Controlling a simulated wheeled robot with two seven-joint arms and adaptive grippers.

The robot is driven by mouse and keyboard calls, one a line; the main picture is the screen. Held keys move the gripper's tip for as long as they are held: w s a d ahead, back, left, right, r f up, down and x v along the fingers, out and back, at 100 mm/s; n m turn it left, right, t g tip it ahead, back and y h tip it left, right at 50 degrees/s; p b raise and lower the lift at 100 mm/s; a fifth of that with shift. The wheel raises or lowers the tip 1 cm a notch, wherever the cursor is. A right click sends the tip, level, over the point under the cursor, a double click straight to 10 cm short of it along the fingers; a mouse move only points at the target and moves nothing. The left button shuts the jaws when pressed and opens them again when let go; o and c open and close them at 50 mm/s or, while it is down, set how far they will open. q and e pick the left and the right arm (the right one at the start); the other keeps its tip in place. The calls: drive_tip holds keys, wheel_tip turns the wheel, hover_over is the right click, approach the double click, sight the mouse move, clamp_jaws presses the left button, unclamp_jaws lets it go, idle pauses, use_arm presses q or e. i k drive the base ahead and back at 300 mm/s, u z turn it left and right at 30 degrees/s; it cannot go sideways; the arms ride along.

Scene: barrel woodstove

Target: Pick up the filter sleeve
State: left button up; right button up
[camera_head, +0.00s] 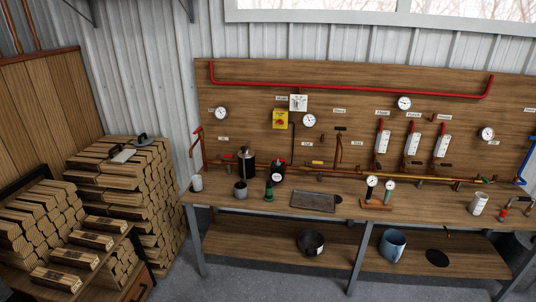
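Neither of my grippers shows in the head view. I cannot tell for certain which thing is the filter sleeve. A small pale grey cylinder (196,183) stands at the left end of the workbench (340,201). A larger whitish cylinder (478,204) with a dark mark stands near the right end, slightly tilted in the picture. A dark grey cup-like cylinder (240,190) stands on the left part of the bench. All of these stand clear of any gripper.
A black canister (246,163), green bottle (269,190), dark tray (313,202) and gauge stand (372,190) are on the bench. A black pot (310,243) and blue bucket (392,245) sit on the lower shelf. Stacked firewood (130,190) fills the left; grey floor lies in front.

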sight(269, 197)
drive_tip(key=u, duration=0.05)
drive_tip(key=i, duration=1.95)
drive_tip(key=u, duration=0.1)
